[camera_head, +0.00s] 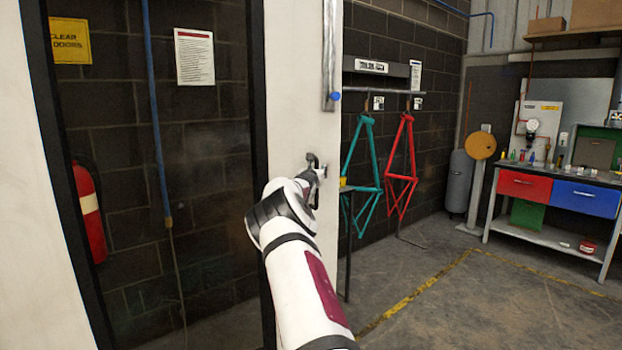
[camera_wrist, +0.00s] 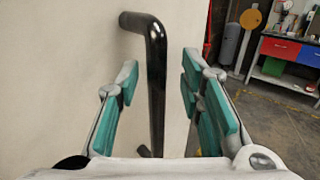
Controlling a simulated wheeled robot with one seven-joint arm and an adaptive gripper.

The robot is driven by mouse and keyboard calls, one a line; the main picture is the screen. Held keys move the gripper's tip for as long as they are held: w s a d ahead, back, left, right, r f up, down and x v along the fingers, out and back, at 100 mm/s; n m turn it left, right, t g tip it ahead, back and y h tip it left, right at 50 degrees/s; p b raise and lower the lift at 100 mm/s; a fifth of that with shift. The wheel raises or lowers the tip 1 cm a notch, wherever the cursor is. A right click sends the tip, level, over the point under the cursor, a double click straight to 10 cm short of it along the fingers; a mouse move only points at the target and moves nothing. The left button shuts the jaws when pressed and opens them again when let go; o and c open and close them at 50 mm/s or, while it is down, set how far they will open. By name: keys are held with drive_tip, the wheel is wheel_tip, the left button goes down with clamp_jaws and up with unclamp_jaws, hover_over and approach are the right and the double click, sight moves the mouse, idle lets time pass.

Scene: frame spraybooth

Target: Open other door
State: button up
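A white door panel (camera_head: 300,90) with a large black-framed window stands in front of me in the head view. In the wrist view a black bar handle (camera_wrist: 156,85) stands out from the white door surface (camera_wrist: 85,50); its top end bends toward the door. My gripper (camera_head: 316,168) is at the panel's right part. In the wrist view my gripper (camera_wrist: 160,105) is open, with a teal-padded finger on each side of the handle. A gap shows between the handle and both pads. In the head view my gripper and wrist largely hide the handle.
A vertical metal bar (camera_head: 330,50) with a blue end is above my gripper. Teal (camera_head: 362,180) and red (camera_head: 402,160) bike frames hang on the right. A workbench (camera_head: 560,190) stands far right. The floor (camera_head: 470,310) at right is open.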

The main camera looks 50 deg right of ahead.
drive_tip(key=v, duration=1)
drive_tip(key=shift+a, duration=0.4)
drive_tip(key=s+a+r+m+g+y, duration=0.1)
drive_tip(key=s+a+r+m+g, duration=0.25)
drive_tip(key=s+a+m, duration=0.35)
drive_tip(key=s+a+r+m+g, duration=0.2)
drive_tip(key=s+a+r+m, duration=0.35)
drive_tip(key=s+m, duration=0.2)
drive_tip(key=s+a+f+m+y, duration=0.3)
drive_tip(key=s+a, duration=0.5)
drive_tip(key=a, duration=0.7)
drive_tip(key=s+a+f+m+t+y, duration=0.1)
drive_tip(key=s+a+f+m+y, duration=0.2)
drive_tip(key=a, duration=1.1)
drive_tip(key=s+a+f+m+y, duration=0.3)
drive_tip(key=s+a+f+y, duration=0.3)
drive_tip(key=s+a, duration=0.7)
drive_tip(key=a+y, duration=0.2)
drive_tip(key=shift+a+y, duration=0.4)
drive_tip(key=shift+w+r+t, duration=0.1)
drive_tip(key=shift+t, duration=0.15)
